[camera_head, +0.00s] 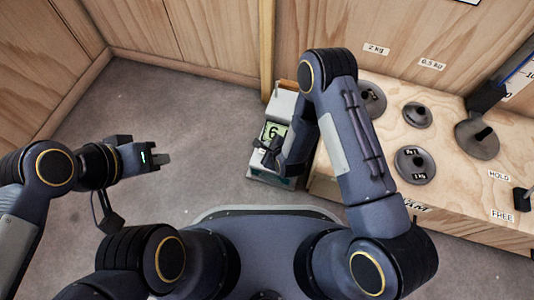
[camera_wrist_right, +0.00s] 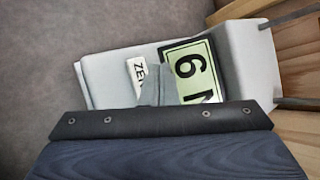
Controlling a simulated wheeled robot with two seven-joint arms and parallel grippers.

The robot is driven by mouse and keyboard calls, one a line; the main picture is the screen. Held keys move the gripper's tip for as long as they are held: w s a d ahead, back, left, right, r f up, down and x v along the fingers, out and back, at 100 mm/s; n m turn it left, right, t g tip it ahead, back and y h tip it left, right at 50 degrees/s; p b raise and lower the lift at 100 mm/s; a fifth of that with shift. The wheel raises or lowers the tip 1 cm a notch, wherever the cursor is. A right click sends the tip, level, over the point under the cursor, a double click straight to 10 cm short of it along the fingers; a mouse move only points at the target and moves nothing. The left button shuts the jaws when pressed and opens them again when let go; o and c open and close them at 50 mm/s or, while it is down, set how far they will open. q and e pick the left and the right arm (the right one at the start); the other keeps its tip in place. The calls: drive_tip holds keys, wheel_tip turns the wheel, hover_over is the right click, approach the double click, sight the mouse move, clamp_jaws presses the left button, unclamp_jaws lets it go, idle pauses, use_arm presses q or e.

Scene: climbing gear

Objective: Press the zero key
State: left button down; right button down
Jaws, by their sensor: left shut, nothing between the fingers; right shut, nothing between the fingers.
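A pale instrument (camera_head: 284,103) with a green display (camera_head: 272,131) stands beside the wooden bench. The display shows a 6; in the right wrist view the display (camera_wrist_right: 190,68) shows a 6 and part of a letter. A white label (camera_wrist_right: 135,72) beginning "ZE" is next to the display there, its remaining letters hidden. My right gripper (camera_head: 268,156) is shut and empty in front of the instrument. Its grey fingertips (camera_wrist_right: 157,88) overlap the label's edge in the wrist view; I cannot tell whether they touch the key. My left gripper (camera_head: 162,159) is shut and empty over the floor.
The wooden bench (camera_head: 455,205) on the right holds several grey weights, one of them a round disc (camera_head: 415,165), and plates reading HOLD (camera_head: 499,175) and FREE (camera_head: 503,215). Wooden walls (camera_head: 130,25) close off the back. The grey floor at the left is clear.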

drive_tip(key=shift+f, duration=1)
idle(1.3)
drive_tip(key=shift+f, duration=0.4)
drive_tip(key=shift+f, duration=0.35)
idle(0.5)
drive_tip(key=shift+r, duration=0.1)
drive_tip(key=shift+r+p, duration=0.45)
drive_tip(key=shift+r, duration=0.25)
drive_tip(key=shift+r, duration=0.1)
drive_tip(key=shift+d+r+p, duration=0.1)
drive_tip(key=shift+r+p, duration=1.6)
drive_tip(key=shift+r, duration=0.75)
